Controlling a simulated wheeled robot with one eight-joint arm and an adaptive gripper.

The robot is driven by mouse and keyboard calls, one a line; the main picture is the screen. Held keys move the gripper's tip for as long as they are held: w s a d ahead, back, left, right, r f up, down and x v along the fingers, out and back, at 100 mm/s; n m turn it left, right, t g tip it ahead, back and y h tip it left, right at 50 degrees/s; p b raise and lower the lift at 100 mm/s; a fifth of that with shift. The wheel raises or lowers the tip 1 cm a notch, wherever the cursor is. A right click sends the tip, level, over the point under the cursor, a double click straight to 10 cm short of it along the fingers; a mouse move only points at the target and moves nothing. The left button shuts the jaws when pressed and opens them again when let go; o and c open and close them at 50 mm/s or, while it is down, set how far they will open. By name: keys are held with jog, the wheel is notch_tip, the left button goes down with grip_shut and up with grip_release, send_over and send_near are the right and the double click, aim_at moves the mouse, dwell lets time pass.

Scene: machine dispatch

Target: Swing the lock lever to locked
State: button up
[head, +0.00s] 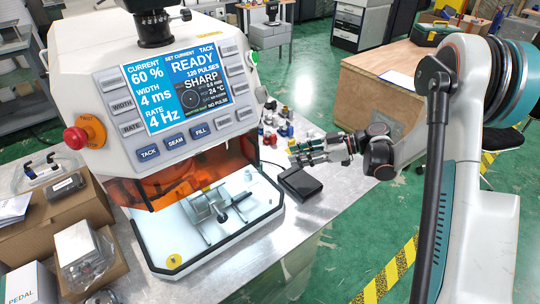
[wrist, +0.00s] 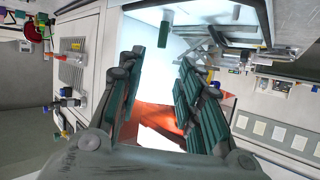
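The lock lever appears to be part of the grey metal fixture (head: 216,207) on the white floor of the machine's open chamber. A small dark knob (head: 222,218) shows on its near side. I cannot tell the lever's position. In the wrist view the fixture is only partly visible at the upper right (wrist: 225,34). My gripper (head: 292,151) is outside the chamber, to the right of the fixture and above the bench, pointing left. In the wrist view my gripper (wrist: 160,62) has its two teal-padded fingers apart with nothing held between them.
The white machine (head: 93,45) has a lit control panel reading READY and an orange window (head: 165,190) above the chamber opening. A black box (head: 300,184) lies on the bench (head: 310,215) below my gripper. Small coloured parts (head: 285,122) stand behind. Cardboard boxes (head: 95,200) are at left.

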jog(key=shift+n, duration=0.4)
jog(key=b+x, duration=0.3)
jog(key=x, duration=1)
jog(key=shift+s+a+f+b, duration=0.1)
jog(key=shift+a+f+b, duration=0.05)
jog(key=shift+a+b, duration=0.15)
jog(key=shift+c, duration=0.3)
grip_shut()
